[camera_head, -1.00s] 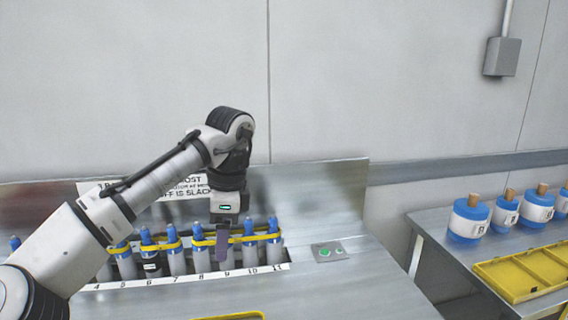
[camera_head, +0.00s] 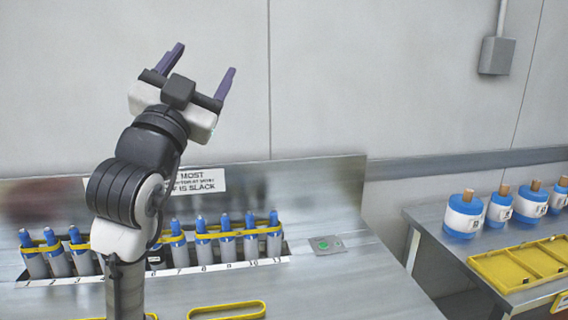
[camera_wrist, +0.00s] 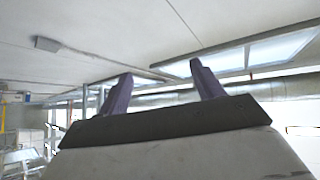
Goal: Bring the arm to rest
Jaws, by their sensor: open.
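My gripper (camera_head: 201,72) is raised high above the steel bench (camera_head: 340,285), in front of the grey wall. Its two purple fingers point upward and stand apart with nothing between them. In the wrist view the gripper (camera_wrist: 158,92) also shows its fingers spread and empty, with the ceiling and windows beyond. My arm is folded upright at the left of the head view and hides part of the numbered row of blue-capped cylinders (camera_head: 227,245).
Yellow bands (camera_head: 245,233) run along the cylinders. A yellow loop (camera_head: 228,310) lies on the bench front. A green-button panel (camera_head: 325,245) sits right of the row. A side table (camera_head: 430,225) holds blue-and-white spools (camera_head: 465,214) and a yellow tray (camera_head: 515,268). Space above the bench is clear.

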